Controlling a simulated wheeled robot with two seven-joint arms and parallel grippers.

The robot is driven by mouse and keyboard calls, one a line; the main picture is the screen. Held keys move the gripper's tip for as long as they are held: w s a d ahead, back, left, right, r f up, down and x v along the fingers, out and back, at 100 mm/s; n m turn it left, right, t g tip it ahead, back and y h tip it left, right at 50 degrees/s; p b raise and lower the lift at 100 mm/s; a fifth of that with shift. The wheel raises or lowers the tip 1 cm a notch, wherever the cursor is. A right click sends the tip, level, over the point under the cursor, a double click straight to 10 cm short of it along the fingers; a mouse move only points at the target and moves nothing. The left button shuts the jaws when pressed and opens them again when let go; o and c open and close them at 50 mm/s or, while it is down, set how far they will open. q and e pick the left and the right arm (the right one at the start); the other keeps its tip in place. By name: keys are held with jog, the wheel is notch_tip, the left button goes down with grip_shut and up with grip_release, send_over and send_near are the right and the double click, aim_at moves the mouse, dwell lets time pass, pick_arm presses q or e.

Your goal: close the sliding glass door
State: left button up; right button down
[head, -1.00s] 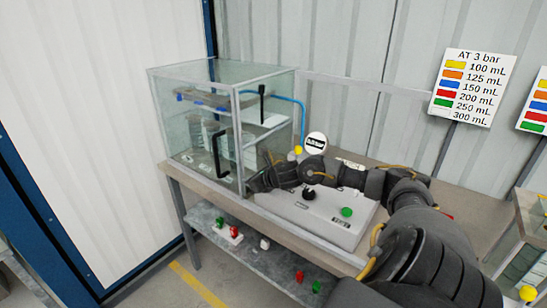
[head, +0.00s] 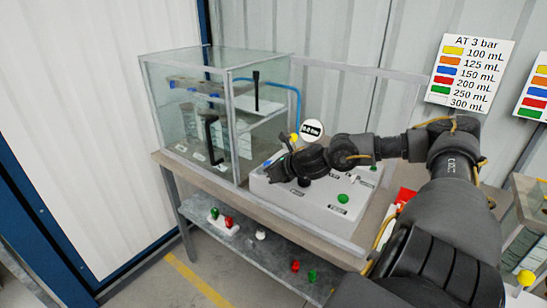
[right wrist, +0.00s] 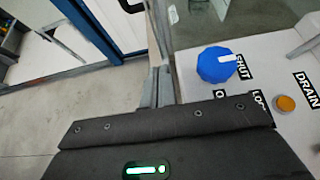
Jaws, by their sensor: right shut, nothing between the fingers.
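A glass cabinet (head: 180,115) with a grey metal frame stands on the bench. A black handle (head: 210,140) is on its front left pane, and a second black handle (head: 256,90) shows on its right side. A grey frame (head: 365,68) runs from the cabinet to the right behind my arm; I cannot tell how far the glass door is slid. My right gripper (head: 272,167) is shut and empty, over the control box, right of the cabinet's near corner post and apart from both handles. My left gripper is not in view.
The white control box (head: 285,198) carries a green button (head: 343,197) and a blue knob (right wrist: 217,65) beside an orange button (right wrist: 286,103). A gauge (head: 312,130) stands behind it. The lower shelf (head: 265,258) holds small coloured parts. The floor at the left is clear.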

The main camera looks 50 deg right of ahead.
jog(key=shift+v, duration=1.8)
jog(key=shift+s, duration=0.1)
